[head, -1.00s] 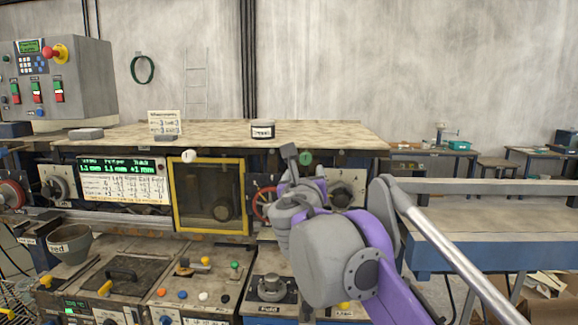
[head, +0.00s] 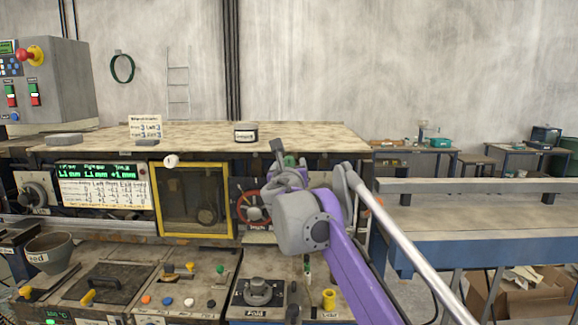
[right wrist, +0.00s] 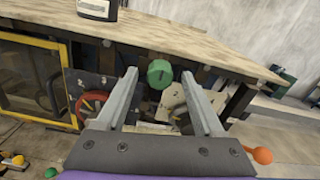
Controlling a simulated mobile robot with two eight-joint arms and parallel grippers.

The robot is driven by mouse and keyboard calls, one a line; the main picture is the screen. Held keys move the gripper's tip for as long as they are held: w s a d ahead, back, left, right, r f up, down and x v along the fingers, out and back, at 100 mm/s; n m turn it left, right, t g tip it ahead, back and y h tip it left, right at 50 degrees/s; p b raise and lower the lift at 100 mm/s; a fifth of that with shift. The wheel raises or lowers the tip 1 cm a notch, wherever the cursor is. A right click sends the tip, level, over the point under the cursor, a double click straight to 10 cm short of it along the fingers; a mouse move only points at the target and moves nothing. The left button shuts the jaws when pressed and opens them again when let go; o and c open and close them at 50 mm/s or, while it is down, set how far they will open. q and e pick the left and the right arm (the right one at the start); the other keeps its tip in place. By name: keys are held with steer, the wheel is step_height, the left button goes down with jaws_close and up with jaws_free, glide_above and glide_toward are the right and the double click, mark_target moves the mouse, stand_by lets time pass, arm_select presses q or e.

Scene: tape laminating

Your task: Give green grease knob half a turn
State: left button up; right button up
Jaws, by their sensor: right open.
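The green grease knob (right wrist: 160,74) is a round green knob under the front edge of the table top. In the right wrist view it sits between and beyond the tips of my right gripper (right wrist: 160,80), whose two fingers are apart with nothing between them. In the head view the green knob (head: 290,160) shows only in part, behind my right gripper (head: 282,153), which reaches up to it. I cannot tell whether the fingers touch the knob. My left gripper is not in view.
A red handwheel (right wrist: 92,104) is left of the knob. A yellow-framed window (head: 194,200) is farther left. An orange ball knob (right wrist: 262,156) is at lower right.

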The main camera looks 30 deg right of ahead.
jaws_close()
